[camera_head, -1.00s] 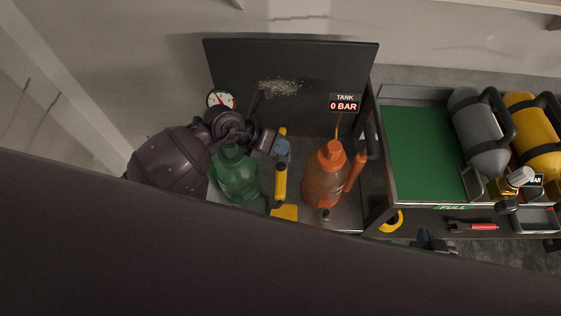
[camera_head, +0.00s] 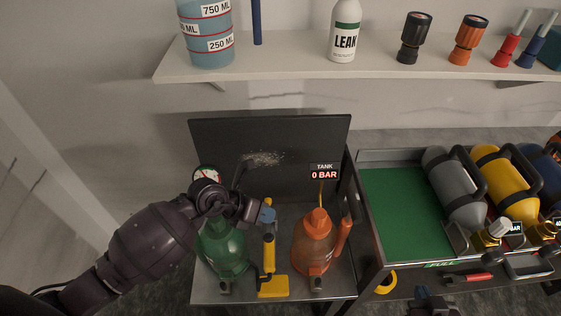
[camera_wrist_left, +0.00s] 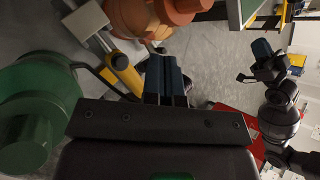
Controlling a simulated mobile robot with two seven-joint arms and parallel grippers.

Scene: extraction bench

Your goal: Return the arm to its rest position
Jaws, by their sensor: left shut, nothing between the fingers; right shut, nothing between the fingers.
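My left arm comes in from the left in the head view. Its gripper (camera_head: 266,214) is shut and empty, above the bench between the green tank (camera_head: 223,250) and the orange tank (camera_head: 314,245), over the yellow pump's upper part (camera_head: 268,252). In the left wrist view its blue-grey fingers (camera_wrist_left: 165,78) are together with nothing between them. The green tank (camera_wrist_left: 35,110) is at the left there, and the yellow pump (camera_wrist_left: 124,70) is beyond the fingers. My right gripper (camera_head: 432,304) shows at the bottom edge, shut and empty; it also shows in the left wrist view (camera_wrist_left: 262,62).
A dark back panel (camera_head: 270,140) with a gauge (camera_head: 206,174) and a 0 BAR display (camera_head: 324,172) stands behind the tanks. A shelf (camera_head: 380,62) with bottles is above. A cart with a green mat (camera_head: 400,215) and several cylinders is at the right.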

